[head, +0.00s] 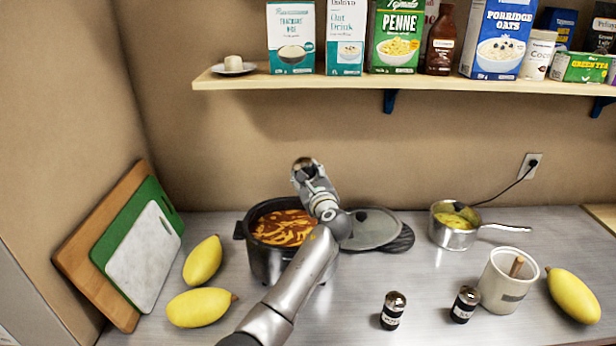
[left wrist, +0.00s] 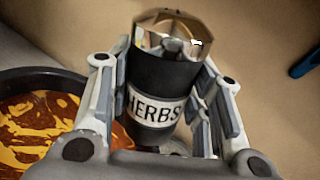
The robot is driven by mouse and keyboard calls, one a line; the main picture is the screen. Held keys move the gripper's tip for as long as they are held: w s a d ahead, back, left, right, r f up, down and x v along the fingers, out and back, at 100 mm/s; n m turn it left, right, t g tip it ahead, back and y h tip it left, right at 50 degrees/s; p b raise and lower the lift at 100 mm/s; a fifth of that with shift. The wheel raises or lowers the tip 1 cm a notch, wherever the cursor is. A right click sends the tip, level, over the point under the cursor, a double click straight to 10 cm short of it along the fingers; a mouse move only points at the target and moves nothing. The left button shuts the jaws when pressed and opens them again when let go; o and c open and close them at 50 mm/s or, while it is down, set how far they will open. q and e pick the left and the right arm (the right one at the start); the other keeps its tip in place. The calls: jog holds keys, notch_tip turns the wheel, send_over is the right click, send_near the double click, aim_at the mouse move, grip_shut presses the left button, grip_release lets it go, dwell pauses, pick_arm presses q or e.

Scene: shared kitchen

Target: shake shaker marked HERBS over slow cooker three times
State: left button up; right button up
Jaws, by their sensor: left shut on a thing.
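The shaker marked HERBS (left wrist: 156,85) has a dark body, a white label and a shiny metal cap. My left gripper (left wrist: 166,100) is shut on it, one finger on each side. In the head view my left gripper (head: 308,178) is raised above the back right part of the slow cooker, and only the shaker's top end (head: 304,163) shows. Its exact tilt is hard to tell. The slow cooker (head: 262,263) is a dark, open pot of red-orange stew, partly hidden by my arm. Its rim (left wrist: 62,74) shows at left in the left wrist view. My right gripper is not in view.
A lid (head: 372,230) lies right of the slow cooker. Two other shakers (head: 393,310) (head: 464,304) stand in front, near a white crock (head: 506,284). A saucepan (head: 452,236) is behind. Yellow fruits (head: 202,261) and cutting boards (head: 143,257) are left. A loaded shelf (head: 320,81) hangs above.

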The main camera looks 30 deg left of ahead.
pick_arm(q)
jog(key=shift+n, duration=0.4)
jog(key=n+b, duration=0.2)
jog(key=b, duration=0.1)
jog(key=shift+f, duration=0.1)
jog(key=shift+a+f+n+h+b, duration=0.1)
jog(key=shift+n+h+b, duration=0.3)
jog(key=shift+n+b, duration=2.1)
jog(key=shift+s+n+h+b, duration=0.1)
jog(key=shift+n+h+b, duration=0.2)
jog(key=shift+n+b, duration=0.7)
jog(key=n+b, duration=0.1)
jog(key=n, duration=0.2)
jog(key=n+t+b, duration=0.1)
jog(key=n+b, duration=0.1)
jog(key=n, duration=0.1)
jog(key=shift+f+n+h, duration=0.15)
jog(key=shift+n+h, duration=0.15)
jog(key=shift+n+b, duration=0.45)
jog(key=shift+n, duration=0.65)
